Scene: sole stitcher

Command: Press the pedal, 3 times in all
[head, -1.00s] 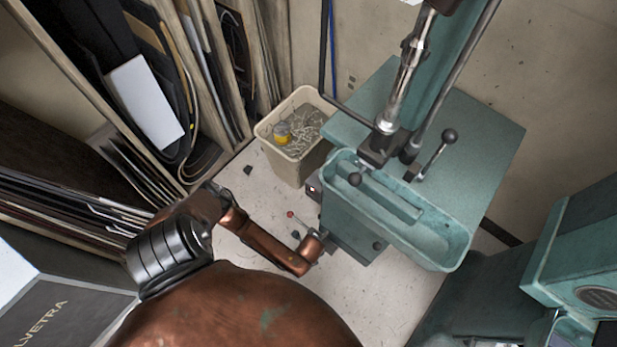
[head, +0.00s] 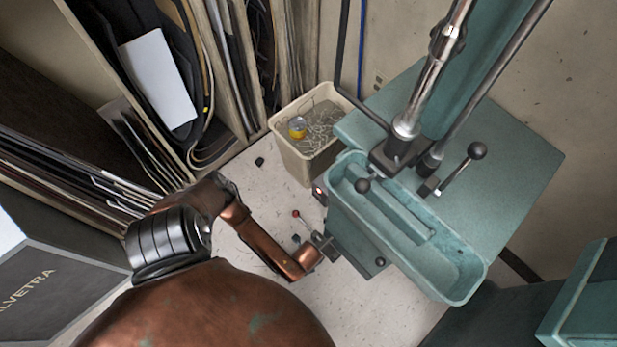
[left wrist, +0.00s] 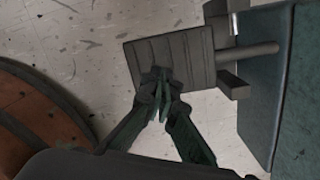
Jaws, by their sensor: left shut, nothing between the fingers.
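The pedal (left wrist: 190,55) is a grey ribbed plate beside the machine's base in the left wrist view, joined to it by a round bar (left wrist: 250,50). My left gripper (left wrist: 158,80) is shut and empty, with its fingertips over the lower left part of the plate. I cannot tell whether the tips touch it or whether it is pressed down. In the head view my left gripper (head: 328,246) is at the lower left side of the green machine (head: 500,165). The pedal is not clearly seen there. My right gripper is not in view.
A beige bin (head: 290,155) with scraps stands left of the machine. A small red-tipped lever (head: 296,214) shows near my left arm. Shelves with sheets (head: 75,180) line the left side. Another green machine (head: 585,310) is at lower right. Some pale floor is clear between.

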